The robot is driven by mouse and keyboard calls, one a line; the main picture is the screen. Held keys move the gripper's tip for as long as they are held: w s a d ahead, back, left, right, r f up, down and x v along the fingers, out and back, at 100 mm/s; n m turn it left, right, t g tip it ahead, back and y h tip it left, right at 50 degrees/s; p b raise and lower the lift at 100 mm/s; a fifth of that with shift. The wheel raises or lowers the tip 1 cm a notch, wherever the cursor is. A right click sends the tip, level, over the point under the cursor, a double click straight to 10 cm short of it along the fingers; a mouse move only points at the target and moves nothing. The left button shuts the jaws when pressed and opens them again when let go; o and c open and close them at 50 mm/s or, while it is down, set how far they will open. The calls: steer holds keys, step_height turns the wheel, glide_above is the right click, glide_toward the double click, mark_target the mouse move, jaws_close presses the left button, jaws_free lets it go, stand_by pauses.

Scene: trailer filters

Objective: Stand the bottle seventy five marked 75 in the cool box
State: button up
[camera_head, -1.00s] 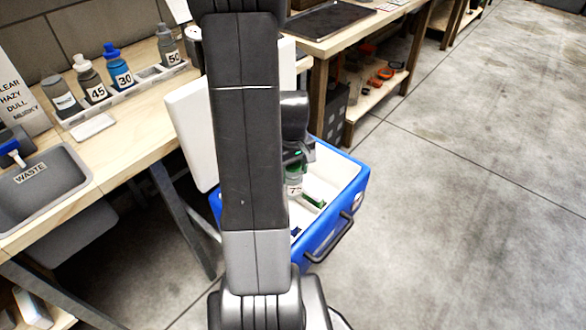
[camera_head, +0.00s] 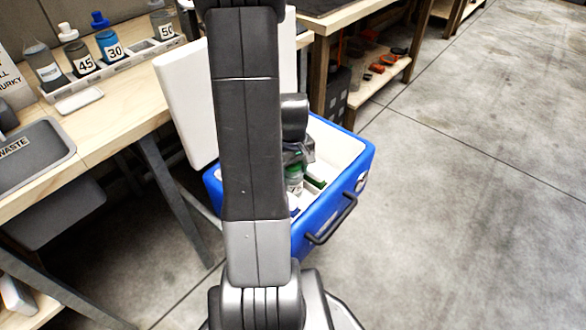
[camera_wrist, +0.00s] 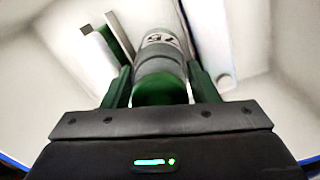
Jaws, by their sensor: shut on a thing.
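The blue cool box (camera_head: 325,217) stands open on the floor, white inside, with its white lid (camera_head: 187,105) raised. My gripper (camera_head: 297,163) is down inside the box and partly hidden by my arm. It is shut on the bottle marked 75 (camera_wrist: 160,58), with a dark green cap end facing the wrist camera. The bottle also shows in the head view (camera_head: 294,180), below the gripper and roughly upright. Whether its base touches the box floor is hidden.
White and green items (camera_wrist: 105,45) lie in the box beside the bottle. A bench at left holds a rack (camera_head: 105,78) with bottles marked 45 (camera_head: 80,58), 30 (camera_head: 110,42) and 50 (camera_head: 162,22), and a grey waste bin (camera_head: 40,150). The floor at right is clear.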

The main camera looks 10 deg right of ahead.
steer(key=shift+f, duration=0.3)
steer(key=o, duration=1.4)
steer(key=shift+o, duration=1)
step_height(320, 180, up, 20)
steer(key=p, duration=1.5)
steer(key=shift+p, duration=0.4)
steer(key=shift+f, duration=0.1)
step_height(320, 180, down, 7)
steer(key=b, duration=0.6)
steer(key=shift+f, duration=0.2)
